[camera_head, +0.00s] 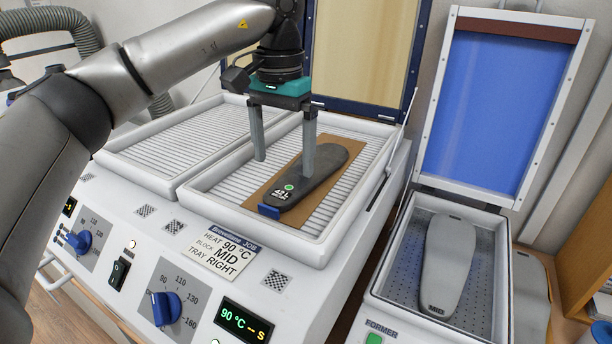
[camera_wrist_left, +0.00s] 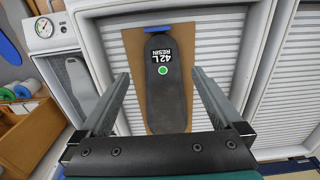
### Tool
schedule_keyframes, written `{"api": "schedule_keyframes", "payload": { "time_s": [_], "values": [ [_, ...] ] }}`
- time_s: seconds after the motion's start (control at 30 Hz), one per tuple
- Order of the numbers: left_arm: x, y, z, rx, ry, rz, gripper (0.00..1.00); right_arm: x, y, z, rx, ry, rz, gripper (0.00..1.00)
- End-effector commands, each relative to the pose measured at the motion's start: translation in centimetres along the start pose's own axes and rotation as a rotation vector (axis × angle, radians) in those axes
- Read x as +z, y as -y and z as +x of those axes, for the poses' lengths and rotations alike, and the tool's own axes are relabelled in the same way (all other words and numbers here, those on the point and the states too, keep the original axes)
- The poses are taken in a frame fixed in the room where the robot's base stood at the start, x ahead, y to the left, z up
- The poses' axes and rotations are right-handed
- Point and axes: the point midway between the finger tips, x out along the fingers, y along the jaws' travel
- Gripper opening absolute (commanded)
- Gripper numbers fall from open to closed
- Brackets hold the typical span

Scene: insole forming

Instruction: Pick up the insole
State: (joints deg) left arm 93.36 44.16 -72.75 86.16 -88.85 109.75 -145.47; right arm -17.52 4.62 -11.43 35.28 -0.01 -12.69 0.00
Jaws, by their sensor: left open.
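The dark grey insole (camera_head: 325,163) lies flat on a brown board (camera_head: 268,187) in the right tray (camera_head: 352,222) of the heater. It bears a "42 L RESIN" label and a green dot, and a blue tab (camera_head: 268,211) sits at the board's near end. My left gripper (camera_head: 284,166) is open above the board, pointing down. In the head view one finger passes in front of the insole. In the left wrist view the insole (camera_wrist_left: 165,95) shows between the spread fingers (camera_wrist_left: 161,75), with nothing gripped. I cannot tell the fingers' exact height. My right gripper is out of view.
The heater's left tray (camera_head: 150,150) is empty. A card (camera_head: 230,254) on the front reads 90 °C, block MID, tray RIGHT. The raised lid (camera_head: 365,45) stands behind. To the right, an open former (camera_head: 400,270) with a blue-lined lid holds a grey insole-shaped block (camera_head: 447,262).

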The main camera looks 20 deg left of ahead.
Motion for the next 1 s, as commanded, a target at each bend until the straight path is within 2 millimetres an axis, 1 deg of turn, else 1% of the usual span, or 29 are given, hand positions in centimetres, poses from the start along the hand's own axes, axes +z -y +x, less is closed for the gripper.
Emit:
{"api": "schedule_keyframes", "payload": {
  "time_s": [0.03, 0.17, 0.23, 0.5, 0.6, 0.8, 0.83, 0.87, 1.0],
  "values": [
    [0.0, 0.0, 0.6, 0.0, 0.002, 0.0, 1.0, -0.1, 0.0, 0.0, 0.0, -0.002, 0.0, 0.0],
    [0.0, 0.1, 1.2, 0.0, 0.0, -0.001, 1.0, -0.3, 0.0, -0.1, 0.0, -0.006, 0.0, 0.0],
    [0.1, 0.1, 1.8, 0.0, 0.001, -0.002, 1.0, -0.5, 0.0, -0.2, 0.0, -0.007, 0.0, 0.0],
    [0.2, 0.4, 5.6, 0.0, 0.002, -0.001, 1.0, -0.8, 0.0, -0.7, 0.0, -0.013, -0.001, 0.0],
    [0.2, 0.4, 6.2, 0.001, -0.001, -0.001, 1.0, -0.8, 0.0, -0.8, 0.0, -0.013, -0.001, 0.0],
    [0.2, 0.4, 6.3, 0.001, -0.001, -0.001, 1.0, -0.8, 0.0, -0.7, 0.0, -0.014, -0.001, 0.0],
    [0.2, 0.4, 6.3, 0.001, -0.001, -0.001, 0.99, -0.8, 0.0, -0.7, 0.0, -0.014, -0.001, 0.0],
    [0.2, 0.4, 6.3, 0.001, -0.001, -0.001, 0.95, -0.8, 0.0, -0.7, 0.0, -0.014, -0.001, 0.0],
    [0.2, 0.4, 6.2, 0.001, -0.001, -0.001, 0.8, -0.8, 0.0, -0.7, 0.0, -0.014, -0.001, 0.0]
  ]
}}
